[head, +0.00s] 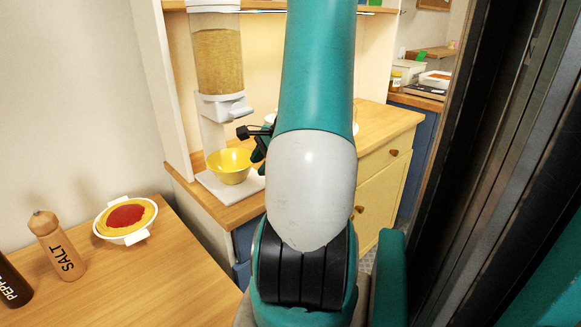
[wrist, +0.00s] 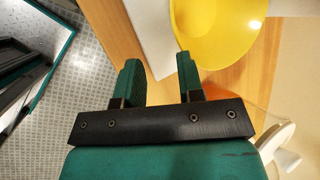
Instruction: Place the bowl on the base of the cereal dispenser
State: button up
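The yellow bowl (head: 230,167) sits upright on the white base (head: 212,188) of the cereal dispenser (head: 218,62), below its spout. In the wrist view the bowl (wrist: 212,30) is beyond my right-hand finger, which overlaps its edge; I cannot tell whether they touch. My gripper (wrist: 158,60) is open, with its two green fingers apart and nothing held between them. The white base (wrist: 152,35) shows past the gap. In the head view my gripper (head: 257,146) is just right of the bowl, mostly hidden by my arm.
The dispenser stands on a wooden counter (head: 395,125) with yellow drawers. On the nearer wooden table (head: 130,285) are a white dish with red and yellow food (head: 126,217), a salt shaker (head: 55,245) and a pepper shaker (head: 12,285). A dark frame (head: 480,160) stands at right.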

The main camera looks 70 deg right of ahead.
jog(key=s, duration=0.8)
jog(key=w+a+r+n+g+y, duration=0.15)
jog(key=w+a+r+n, duration=0.25)
jog(key=w+a+n, duration=0.6)
jog(key=w+a+r+n+g+y, duration=0.1)
jog(key=w+a+r+n, duration=0.15)
jog(key=a, duration=0.65)
jog(key=w+a+r+n+g+y, duration=0.1)
jog(key=w+a+n, duration=0.3)
jog(key=a, duration=0.4)
jog(key=s+a+r+n+g, duration=0.1)
jog(key=s+a+n, duration=0.5)
jog(key=a, duration=0.4)
jog(key=s+a+r+n+g, duration=0.1)
jog(key=s+a+n+g, duration=0.1)
jog(key=s+a+n, duration=0.4)
jog(key=a+n, duration=0.3)
jog(key=a, duration=0.2)
jog(key=shift+a+r+b, duration=0.2)
jog(key=shift+r+b, duration=0.15)
jog(key=shift+r, duration=0.05)
